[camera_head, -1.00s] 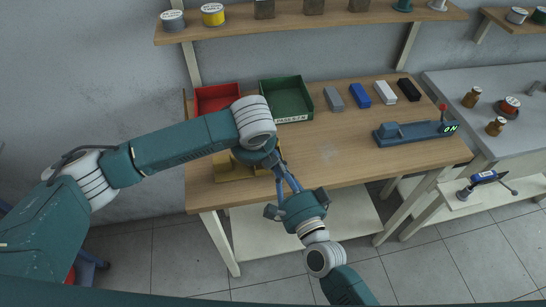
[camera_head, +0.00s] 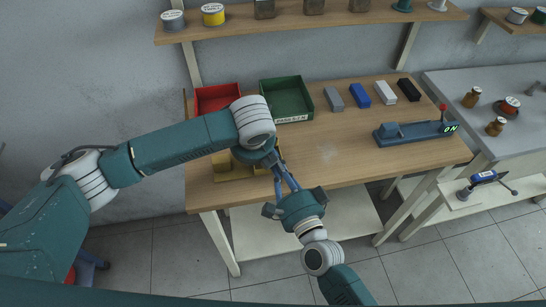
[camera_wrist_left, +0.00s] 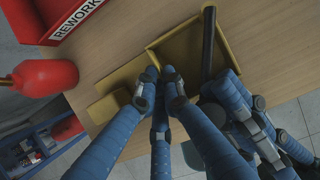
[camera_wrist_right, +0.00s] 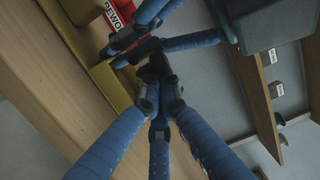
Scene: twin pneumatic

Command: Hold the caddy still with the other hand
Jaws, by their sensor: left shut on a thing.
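The yellow caddy (camera_head: 232,173) sits at the front left of the table, partly hidden behind my left arm. In the left wrist view its low walls (camera_wrist_left: 148,50) frame an open compartment. My left gripper (camera_wrist_left: 163,84) is shut on a yellow wall of the caddy. A dark rod (camera_wrist_left: 209,40) slants over the compartment beside it. My right gripper (camera_head: 284,184) is at the table's front edge, close to the left one. In the right wrist view its fingertips (camera_wrist_right: 159,96) are near a dark part. Whether they grip it is unclear.
A red bin (camera_head: 217,98) and a green bin (camera_head: 287,99) stand behind. Grey, blue, white and black blocks lie at the back right. A teal fixture (camera_head: 412,131) with a lit display sits at the right. The table's middle is clear.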

